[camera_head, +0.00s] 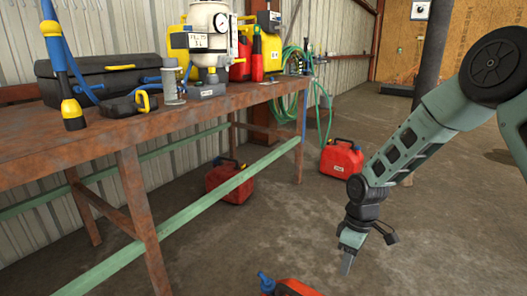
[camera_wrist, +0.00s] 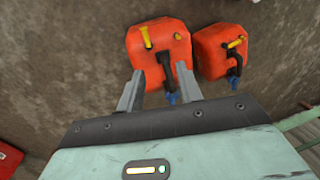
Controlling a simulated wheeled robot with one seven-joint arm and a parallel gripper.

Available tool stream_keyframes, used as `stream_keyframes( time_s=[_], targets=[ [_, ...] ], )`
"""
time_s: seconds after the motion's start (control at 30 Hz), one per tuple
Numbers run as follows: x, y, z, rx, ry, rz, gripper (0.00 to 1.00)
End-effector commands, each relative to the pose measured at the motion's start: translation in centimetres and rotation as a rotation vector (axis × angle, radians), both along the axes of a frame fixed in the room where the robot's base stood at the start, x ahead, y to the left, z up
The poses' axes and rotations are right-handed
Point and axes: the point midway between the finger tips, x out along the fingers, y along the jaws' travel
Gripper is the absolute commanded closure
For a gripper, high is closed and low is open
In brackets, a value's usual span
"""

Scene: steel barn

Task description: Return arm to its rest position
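My arm reaches in from the right in the head view and bends down, with my gripper (camera_head: 347,264) pointing at the floor, clear of the workbench. In the wrist view my gripper (camera_wrist: 160,80) has its two fingers well apart, and nothing is held between them. A red fuel can (camera_wrist: 144,43) with a black handle and yellow cap lies beyond the fingertips, its handle lined up with the gap. A second red can (camera_wrist: 208,53) stands just right of it. The distance from fingertips to the cans cannot be told.
A rusty workbench (camera_head: 60,150) with green rails fills the left, loaded with a black toolbox (camera_head: 105,85) and other gear. A dark post (camera_head: 432,60) rises behind my arm.

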Motion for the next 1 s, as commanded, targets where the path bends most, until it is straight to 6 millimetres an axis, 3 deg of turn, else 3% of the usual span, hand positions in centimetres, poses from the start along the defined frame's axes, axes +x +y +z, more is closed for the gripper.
stream_keyframes(
  time_s=[0.03,0.2,0.4,0.6,0.8,0.87,0.9,1.0],
  targets=[
    [-1.2,1.9,2.4,-0.009,-0.013,0.004,0.64],
    [-7.0,7.1,8.9,-0.039,-0.037,-0.030,0.64],
    [-15.4,10.6,14.4,-0.063,-0.070,-0.083,0.64],
    [-21.8,11.3,17.0,-0.073,-0.098,-0.134,0.64],
    [-26.6,10.9,18.2,-0.073,-0.121,-0.176,0.64],
    [-28.0,10.7,18.4,-0.072,-0.129,-0.187,0.64],
    [-27.6,10.8,20.0,-0.072,-0.123,-0.192,0.64],
    [-27.5,10.8,21.9,-0.073,-0.122,-0.190,0.64]
  ],
)
